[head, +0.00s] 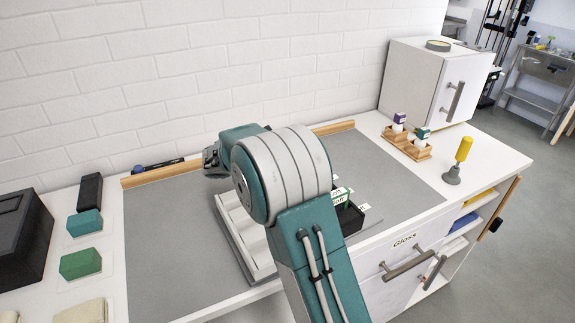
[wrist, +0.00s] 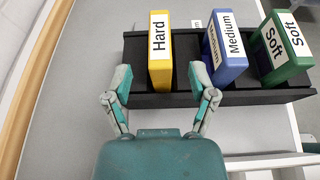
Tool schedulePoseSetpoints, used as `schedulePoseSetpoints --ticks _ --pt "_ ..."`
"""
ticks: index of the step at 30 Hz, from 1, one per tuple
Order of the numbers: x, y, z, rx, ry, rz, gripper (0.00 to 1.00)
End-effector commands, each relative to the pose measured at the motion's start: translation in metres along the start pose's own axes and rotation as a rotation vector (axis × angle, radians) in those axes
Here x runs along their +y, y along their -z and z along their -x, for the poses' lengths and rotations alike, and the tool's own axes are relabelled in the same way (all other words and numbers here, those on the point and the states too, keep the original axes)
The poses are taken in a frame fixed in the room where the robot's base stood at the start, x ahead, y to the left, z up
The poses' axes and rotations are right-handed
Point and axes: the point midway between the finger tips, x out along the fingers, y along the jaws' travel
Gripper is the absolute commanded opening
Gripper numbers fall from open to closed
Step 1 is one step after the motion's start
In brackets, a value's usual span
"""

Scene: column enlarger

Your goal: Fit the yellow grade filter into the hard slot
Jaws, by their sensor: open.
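The yellow filter (wrist: 160,52), labelled Hard, stands upright in the left part of the black rack (wrist: 180,99) in the wrist view. My gripper (wrist: 163,80) is open, with one finger on each side of the yellow filter's lower near end; whether either finger touches it I cannot tell. The blue Medium filter (wrist: 226,52) and the green Soft filter (wrist: 281,50) stand to its right in the same rack. How deep the yellow filter sits is hidden. In the head view my arm hides the gripper and the yellow filter; part of the rack (head: 351,219) shows.
A white tray (head: 238,235) lies left of the rack on the grey mat (head: 165,235). Wooden strips (head: 153,174) run along the mat's back. Green blocks (head: 80,263) and a black box (head: 20,238) stand left. A yellow-handled tool (head: 463,150) stands right.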

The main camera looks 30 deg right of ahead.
Motion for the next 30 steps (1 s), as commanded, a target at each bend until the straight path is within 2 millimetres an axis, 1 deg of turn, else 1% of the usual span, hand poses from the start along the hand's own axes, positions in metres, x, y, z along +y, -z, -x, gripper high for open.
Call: schedulePoseSetpoints --ticks 18,28,30 --pt "0.000 0.000 0.021 0.000 -0.001 0.000 0.73" --pt "0.000 0.000 0.021 0.000 0.000 0.000 0.73" --pt "0.000 0.000 0.024 0.000 -0.001 0.000 0.73"
